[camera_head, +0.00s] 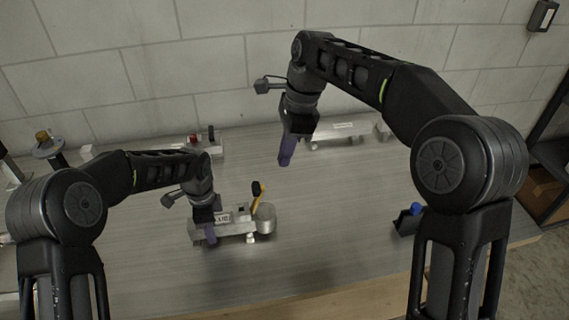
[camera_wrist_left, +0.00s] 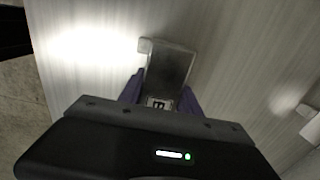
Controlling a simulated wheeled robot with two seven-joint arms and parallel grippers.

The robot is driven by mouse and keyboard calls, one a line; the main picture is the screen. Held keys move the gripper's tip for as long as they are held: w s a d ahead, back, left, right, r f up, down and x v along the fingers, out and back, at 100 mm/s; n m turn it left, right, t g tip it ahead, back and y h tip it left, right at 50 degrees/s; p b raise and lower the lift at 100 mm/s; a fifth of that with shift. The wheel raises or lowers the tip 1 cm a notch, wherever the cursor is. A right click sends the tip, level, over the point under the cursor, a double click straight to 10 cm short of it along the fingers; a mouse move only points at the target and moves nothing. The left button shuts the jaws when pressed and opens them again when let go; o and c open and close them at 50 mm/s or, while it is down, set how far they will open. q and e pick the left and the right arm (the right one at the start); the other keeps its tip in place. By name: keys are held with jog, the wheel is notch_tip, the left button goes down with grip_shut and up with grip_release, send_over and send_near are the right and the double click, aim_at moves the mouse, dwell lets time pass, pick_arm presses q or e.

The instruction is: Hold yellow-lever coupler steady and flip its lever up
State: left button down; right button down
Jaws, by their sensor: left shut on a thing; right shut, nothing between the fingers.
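The yellow-lever coupler (camera_head: 238,228) lies on the table, left of centre, a metal body with a rounded end to the right. Its yellow lever (camera_head: 261,199) stands up, tilted a little, near the rounded end. My left gripper (camera_head: 210,234) is shut on the coupler's body toward its left end. In the left wrist view the coupler's metal body (camera_wrist_left: 170,66) lies between the purple fingers of my left gripper (camera_wrist_left: 160,92). My right gripper (camera_head: 286,156) is shut and empty, in the air up and to the right of the lever, apart from it.
Another metal coupler (camera_head: 335,137) lies at the back near the block wall. One with a red part (camera_head: 193,139) lies at the back left. A dark item with a blue knob (camera_head: 410,218) sits on the right. The table's front middle is clear.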

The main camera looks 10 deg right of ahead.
dwell(0.3)
pick_arm(q)
jog(key=c, duration=0.8)
grip_release()
jog(key=shift+o, duration=0.2)
jog(key=shift+r, duration=0.1)
notch_tip(320, 180, up, 12)
jog(key=shift+f, duration=0.1)
